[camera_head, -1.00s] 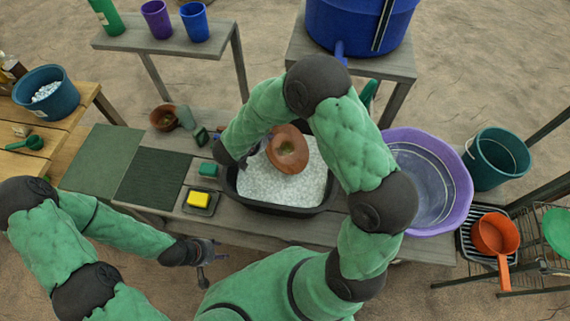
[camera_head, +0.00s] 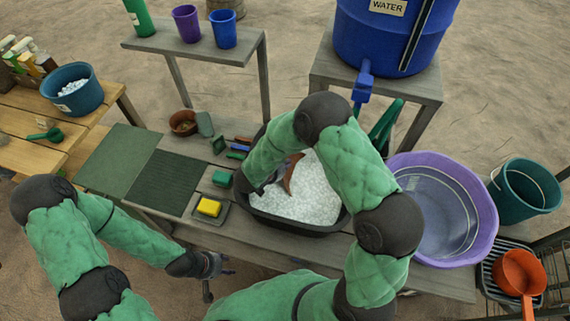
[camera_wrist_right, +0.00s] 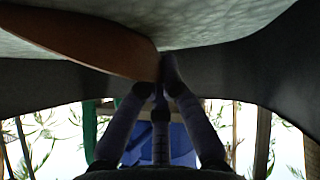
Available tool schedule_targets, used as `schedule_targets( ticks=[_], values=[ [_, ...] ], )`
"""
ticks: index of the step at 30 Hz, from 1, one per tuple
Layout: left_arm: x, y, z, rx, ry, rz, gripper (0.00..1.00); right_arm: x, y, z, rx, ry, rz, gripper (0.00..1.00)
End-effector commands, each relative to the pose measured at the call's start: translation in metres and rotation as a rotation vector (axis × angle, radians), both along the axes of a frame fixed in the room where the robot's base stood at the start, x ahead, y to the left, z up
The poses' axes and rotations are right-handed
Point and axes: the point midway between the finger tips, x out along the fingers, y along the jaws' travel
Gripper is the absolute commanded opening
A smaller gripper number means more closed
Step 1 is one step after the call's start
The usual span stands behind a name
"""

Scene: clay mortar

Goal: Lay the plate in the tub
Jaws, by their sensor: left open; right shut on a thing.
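The brown clay plate (camera_head: 290,178) is tipped nearly on edge over the black tub (camera_head: 300,226). The tub is filled with white, foam-like matter (camera_head: 313,190). My right gripper (camera_head: 270,180) is shut on the plate's rim and is partly hidden by my arm in the head view. In the right wrist view, the fingers (camera_wrist_right: 161,82) meet at the rim of the plate (camera_wrist_right: 85,42), with the tub's dark wall behind. I cannot tell whether the plate touches the white matter. My left gripper (camera_head: 222,270) is open and empty, low in front of the bench.
A yellow sponge (camera_head: 209,207) on a dark dish and a green block (camera_head: 222,179) sit left of the tub. A purple basin (camera_head: 480,225) stands at its right. A blue water barrel (camera_head: 390,40) stands behind. Dark green mats (camera_head: 163,183) lie clear at the left.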

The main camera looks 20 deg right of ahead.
Motion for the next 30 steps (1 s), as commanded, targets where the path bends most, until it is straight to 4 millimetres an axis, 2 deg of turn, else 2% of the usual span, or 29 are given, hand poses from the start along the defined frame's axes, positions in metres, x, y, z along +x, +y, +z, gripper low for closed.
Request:
schedule_targets(
  ticks=[5, 6, 8, 9, 20, 30],
  values=[
    [0.0, 0.0, 0.0, 0.0, 0.0, 0.0, 0.46, 0.0, 0.0, -0.003, 0.0, 0.001, 0.001, 0.0],
    [0.0, 0.0, 0.0, 0.0, 0.0, 0.0, 0.46, 0.0, 0.0, -0.003, 0.0, 0.001, 0.001, 0.12],
    [0.0, 0.0, 0.0, 0.0, 0.0, 0.0, 0.46, 0.0, 0.0, -0.003, 0.0, 0.001, 0.001, 0.29],
    [0.0, 0.0, 0.0, 0.0, 0.0, 0.0, 0.46, 0.0, 0.0, -0.003, 0.0, 0.001, 0.001, 0.3],
    [0.0, 0.0, 0.0, 0.0, 0.0, 0.0, 0.46, 0.0, 0.0, 0.001, -0.001, -0.001, 0.0, 0.3],
    [0.0, 0.0, 0.02, 0.0, 0.0, 0.0, 0.46, -0.02, 0.032, 0.034, 0.0, 0.0, 0.005, 0.3]
  ],
)
